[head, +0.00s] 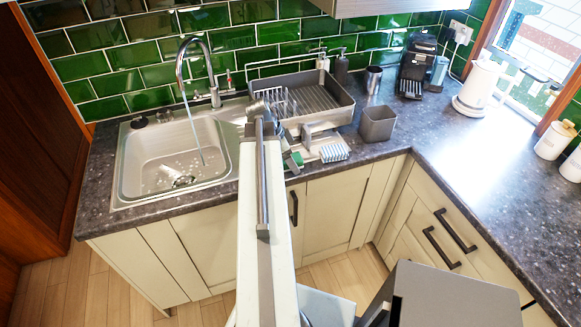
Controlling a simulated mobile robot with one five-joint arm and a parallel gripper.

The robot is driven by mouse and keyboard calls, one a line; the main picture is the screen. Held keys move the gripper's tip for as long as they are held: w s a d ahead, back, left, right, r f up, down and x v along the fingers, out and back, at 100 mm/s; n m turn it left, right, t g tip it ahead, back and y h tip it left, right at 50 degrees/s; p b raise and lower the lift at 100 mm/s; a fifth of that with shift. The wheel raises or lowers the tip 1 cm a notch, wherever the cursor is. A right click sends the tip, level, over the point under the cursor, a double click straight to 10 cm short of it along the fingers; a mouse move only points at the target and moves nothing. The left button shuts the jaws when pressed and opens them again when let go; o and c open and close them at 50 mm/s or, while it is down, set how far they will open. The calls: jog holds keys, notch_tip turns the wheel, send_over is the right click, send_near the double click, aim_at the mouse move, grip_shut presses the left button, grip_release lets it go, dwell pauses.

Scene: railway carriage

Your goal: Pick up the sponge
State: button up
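A small green block (293,160), which looks like the sponge, lies by the front edge of the counter, just right of my arm. My arm hides part of it. My arm reaches up from the bottom of the picture to the counter, between the sink and the dish rack. Grey parts at its far end, seemingly my gripper (305,140), are close to the green block. The fingers are too small and covered to make out, so I cannot tell whether they are open or touch the block.
A blue-and-white striped cloth (334,152) lies right of the green block. The dish rack (335,112) stands behind, and a grey bin (378,124) to the right. The right counter (450,140) is mostly clear.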

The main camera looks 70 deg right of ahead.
jog(key=shift+r, duration=0.15)
jog(key=c, duration=1.4)
jog(key=shift+r, duration=0.1)
notch_tip(320, 180, up, 10)
jog(key=p, duration=1)
